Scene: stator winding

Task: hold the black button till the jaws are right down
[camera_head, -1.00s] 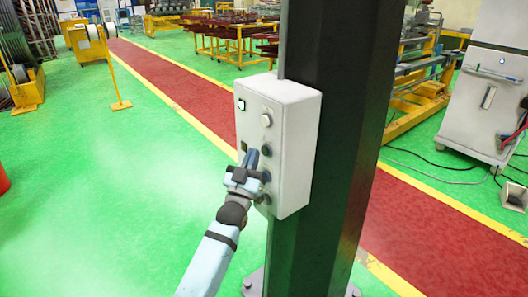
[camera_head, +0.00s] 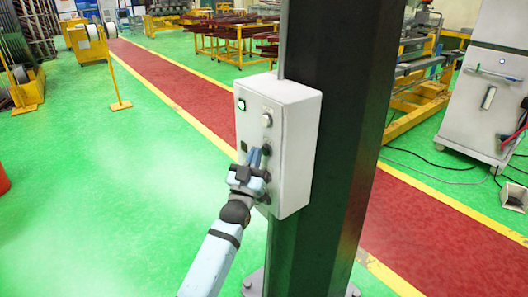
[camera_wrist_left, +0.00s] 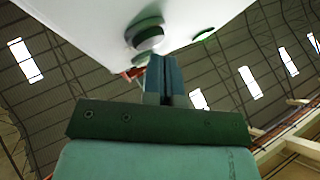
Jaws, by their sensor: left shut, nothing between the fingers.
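A pale control box (camera_head: 300,145) is fixed to a dark green column. Its face carries a pale round button (camera_head: 266,120) and, below it, a column of dark round buttons, one at the lower end (camera_head: 265,198). My left gripper (camera_head: 254,157) is shut and empty. Its fingertips are at the box face by the upper dark button (camera_head: 266,150), which they partly cover; I cannot tell whether they touch it. In the left wrist view the shut fingers (camera_wrist_left: 162,75) point at the box face (camera_wrist_left: 100,25), just beside a round button (camera_wrist_left: 148,38). No jaws of a machine can be made out. My right gripper is out of view.
The column (camera_head: 335,90) stands behind the box, bolted to the floor. Green floor (camera_head: 110,200) is free to the left. A grey cabinet (camera_head: 480,105) and yellow racks stand farther off.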

